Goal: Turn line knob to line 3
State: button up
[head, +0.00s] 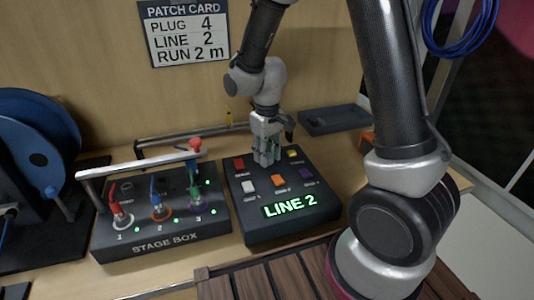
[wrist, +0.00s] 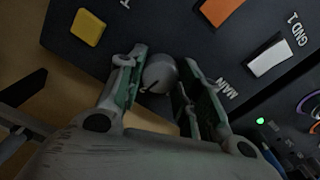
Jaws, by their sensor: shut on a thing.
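The line knob (wrist: 160,73) is a round grey knob with a dark pointer mark, on the dark control box (head: 290,226). In the wrist view my gripper (wrist: 158,80) has one finger on each side of the knob and is shut on it. In the head view my gripper (head: 267,155) points down at the back part of the box and hides the knob. The green display (head: 290,204) on the box front reads LINE 2.
Coloured buttons surround the knob, including a yellow one (wrist: 87,27), an orange one (wrist: 221,10) and a white one (wrist: 268,58). The stage box (head: 165,240) with coloured plugs stands left. A patch card (head: 183,32) reads PLUG 4, LINE 2, RUN 2 m. A dark tray (head: 335,119) lies behind.

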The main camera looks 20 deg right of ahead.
jog(key=m, duration=0.5)
jog(key=shift+m, duration=0.3)
jog(key=m, duration=0.4)
jog(key=shift+m, duration=0.4)
jog(key=o, duration=1)
jog(key=shift+o, duration=0.2)
notch_tip(320, 180, up, 12)
